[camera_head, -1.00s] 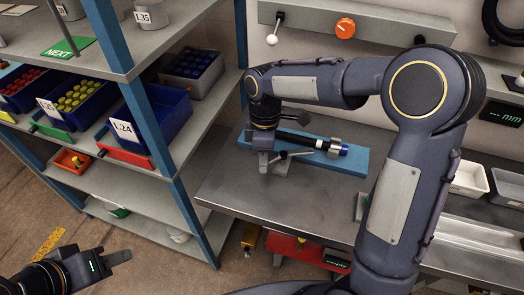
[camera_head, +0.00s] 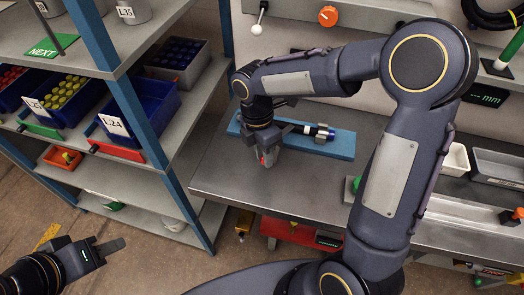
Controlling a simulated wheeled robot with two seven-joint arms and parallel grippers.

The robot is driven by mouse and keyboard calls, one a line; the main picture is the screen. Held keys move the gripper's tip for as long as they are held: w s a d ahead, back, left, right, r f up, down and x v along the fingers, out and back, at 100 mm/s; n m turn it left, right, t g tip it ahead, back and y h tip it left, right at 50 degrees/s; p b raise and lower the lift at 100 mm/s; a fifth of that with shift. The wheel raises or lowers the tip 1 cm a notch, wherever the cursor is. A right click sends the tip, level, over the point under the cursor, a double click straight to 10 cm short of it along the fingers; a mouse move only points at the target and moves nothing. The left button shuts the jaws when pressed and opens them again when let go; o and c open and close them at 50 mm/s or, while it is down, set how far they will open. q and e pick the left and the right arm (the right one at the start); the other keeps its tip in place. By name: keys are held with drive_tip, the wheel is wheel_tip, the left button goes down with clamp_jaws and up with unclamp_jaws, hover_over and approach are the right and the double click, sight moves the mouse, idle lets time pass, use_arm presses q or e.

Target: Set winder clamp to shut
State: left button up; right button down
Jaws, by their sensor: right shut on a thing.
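A blue board (camera_head: 338,150) lies on the grey bench, with a dark hose piece (camera_head: 317,132) with a metal fitting and a blue end on it. My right gripper (camera_head: 267,157) points down at the front edge of this board, left of the fitting. It is shut on a small part with a red tip (camera_head: 262,159), which looks like the clamp's lever; the gripper hides most of it and the clamp body. My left gripper (camera_head: 112,246) hangs empty at lower left, away from the bench, seen edge-on, so its opening is unclear.
A shelf rack with a blue post (camera_head: 140,120) and blue bins (camera_head: 135,115) stands left of the bench (camera_head: 225,175). Pale and grey trays (camera_head: 497,165) sit at the right. A red unit (camera_head: 288,231) is under the bench. Bare bench lies in front of the board.

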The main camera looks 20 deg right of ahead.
idle(0.4)
drive_tip(key=c, duration=1.2)
unclamp_jaws()
drive_tip(key=shift+c, duration=0.2)
wheel_tip(320, 180, up, 8)
drive_tip(key=w, duration=0.1)
drive_tip(key=shift+w+a+f, duration=0.15)
drive_tip(key=shift+w, duration=0.05)
drive_tip(key=s+d+m+t+y, duration=0.2)
drive_tip(key=s+d+m+t, duration=0.1)
drive_tip(key=s+m, duration=0.6)
drive_tip(key=s+d+m+t+y, duration=0.2)
drive_tip(key=s+d+m+t, duration=0.1)
drive_tip(key=s+m, duration=0.6)
drive_tip(key=m+t, duration=0.1)
drive_tip(key=m, duration=0.3)
drive_tip(key=shift+r+m+t, duration=0.25)
drive_tip(key=shift+m+t, duration=0.15)
